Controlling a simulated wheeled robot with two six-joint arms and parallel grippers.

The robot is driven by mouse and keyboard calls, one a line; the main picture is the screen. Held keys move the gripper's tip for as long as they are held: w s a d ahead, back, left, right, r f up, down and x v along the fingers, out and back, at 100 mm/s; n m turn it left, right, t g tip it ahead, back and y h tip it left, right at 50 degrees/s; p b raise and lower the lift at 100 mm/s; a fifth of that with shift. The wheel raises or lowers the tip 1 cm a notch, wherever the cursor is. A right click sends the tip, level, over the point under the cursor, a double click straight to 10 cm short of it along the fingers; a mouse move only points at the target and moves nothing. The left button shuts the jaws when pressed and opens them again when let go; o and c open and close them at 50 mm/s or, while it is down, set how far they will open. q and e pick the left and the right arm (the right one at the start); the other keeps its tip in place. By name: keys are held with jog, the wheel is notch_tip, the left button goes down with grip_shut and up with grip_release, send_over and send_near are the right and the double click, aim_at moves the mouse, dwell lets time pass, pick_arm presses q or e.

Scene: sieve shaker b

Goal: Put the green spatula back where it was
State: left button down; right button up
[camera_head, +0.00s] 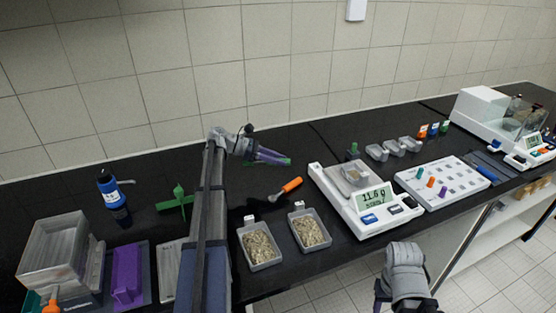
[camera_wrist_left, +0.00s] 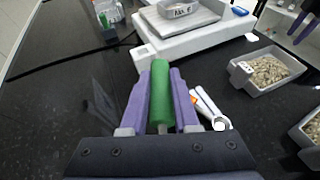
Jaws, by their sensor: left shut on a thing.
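The green spatula's handle (camera_wrist_left: 160,95) is held between the purple fingers of my left gripper (camera_wrist_left: 160,100). In the head view this gripper (camera_head: 274,158) is over the black bench, left of the balance, with a bit of the green spatula (camera_head: 283,161) showing at the fingers. The rest of the spatula is hidden. An orange-handled spatula (camera_head: 289,187) lies on the bench nearer the front; part of it shows beside the fingers in the left wrist view (camera_wrist_left: 208,108). My right arm is at the lower right of the head view; its finger opening is unclear.
Two grey trays of granules (camera_head: 259,246) (camera_head: 309,231) stand at the front. The balance (camera_head: 363,203) reads about 11.6 g and holds a small tray. A green cross-shaped stand (camera_head: 178,202) and a blue bottle (camera_head: 113,195) are left. Bare bench surrounds the orange-handled spatula.

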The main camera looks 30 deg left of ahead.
aim_at(288, 177)
pick_arm(q)
jog(key=shift+r+p, duration=0.35)
jog(key=shift+r, duration=0.45)
jog(key=w+n+t+y, duration=0.1)
jog(key=w+d+f+n+t+y+b, duration=0.1)
jog(key=w+n, duration=0.1)
jog(key=w+d+f+n+t+y+b, duration=0.1)
jog(key=t, duration=0.1)
jog(key=shift+w+n, duration=0.3)
jog(key=shift+w, duration=0.05)
pick_arm(e)
jog(key=shift+s+a+f, duration=0.1)
jog(key=shift+a+f, duration=0.25)
jog(key=shift+a, duration=0.05)
pick_arm(q)
jog(key=shift+f, duration=0.15)
pick_arm(e)
jog(key=shift+f, duration=0.15)
pick_arm(q)
notch_tip(288, 177, down, 7)
jog(key=b, duration=0.7)
jog(key=shift+r, duration=0.2)
pick_arm(e)
notch_tip(288, 177, down, 6)
jog(key=shift+f, duration=0.25)
pick_arm(q)
jog(key=shift+f+b, duration=0.6)
pick_arm(e)
jog(key=shift+f, duration=0.6)
